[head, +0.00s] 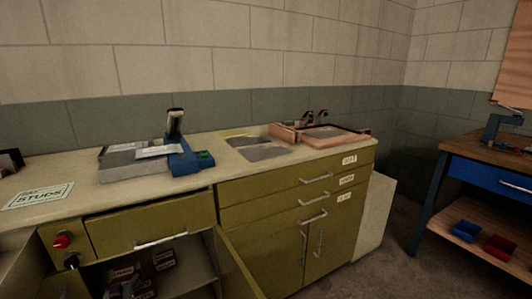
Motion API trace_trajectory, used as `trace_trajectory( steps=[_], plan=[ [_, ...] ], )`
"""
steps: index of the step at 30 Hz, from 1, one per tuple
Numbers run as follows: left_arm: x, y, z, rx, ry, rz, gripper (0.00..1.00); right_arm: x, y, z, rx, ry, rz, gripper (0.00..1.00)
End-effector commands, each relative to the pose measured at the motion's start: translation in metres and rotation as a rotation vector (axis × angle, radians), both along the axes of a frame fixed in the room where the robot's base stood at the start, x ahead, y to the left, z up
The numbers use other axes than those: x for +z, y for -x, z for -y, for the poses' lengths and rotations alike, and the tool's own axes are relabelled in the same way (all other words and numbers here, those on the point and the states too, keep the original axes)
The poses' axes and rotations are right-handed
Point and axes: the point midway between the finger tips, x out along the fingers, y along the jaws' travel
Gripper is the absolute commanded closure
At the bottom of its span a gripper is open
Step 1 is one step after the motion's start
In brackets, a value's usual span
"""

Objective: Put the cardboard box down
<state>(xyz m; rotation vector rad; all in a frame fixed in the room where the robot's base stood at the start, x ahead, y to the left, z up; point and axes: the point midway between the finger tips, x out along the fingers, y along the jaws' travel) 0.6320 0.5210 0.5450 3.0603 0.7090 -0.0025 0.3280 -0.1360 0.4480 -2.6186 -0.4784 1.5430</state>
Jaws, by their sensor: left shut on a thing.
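The cardboard box is too dark to tell clearly from these. Its lower part and what it rests on are hidden by shadow and the picture's edge. My right gripper is not in view.
The cabinet door (238,266) stands open to the right of the opening. Above are a drawer (150,222) and the counter (85,204), with a grey and blue device (185,160), a sink (262,150) and a brown tray (335,134). A workbench (470,147) stands at right.

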Motion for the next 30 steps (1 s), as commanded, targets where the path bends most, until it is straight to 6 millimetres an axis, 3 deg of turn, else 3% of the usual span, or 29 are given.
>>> trace_trajectory(
  steps=[14, 30],
  plan=[
    [0.000, 0.012, 0.048, -0.078, -0.001, 0.003, 0.55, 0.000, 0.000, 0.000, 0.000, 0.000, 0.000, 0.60],
    [0.004, 0.060, 0.179, -0.279, 0.001, 0.003, 0.55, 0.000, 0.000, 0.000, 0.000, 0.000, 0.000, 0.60]
  ],
)
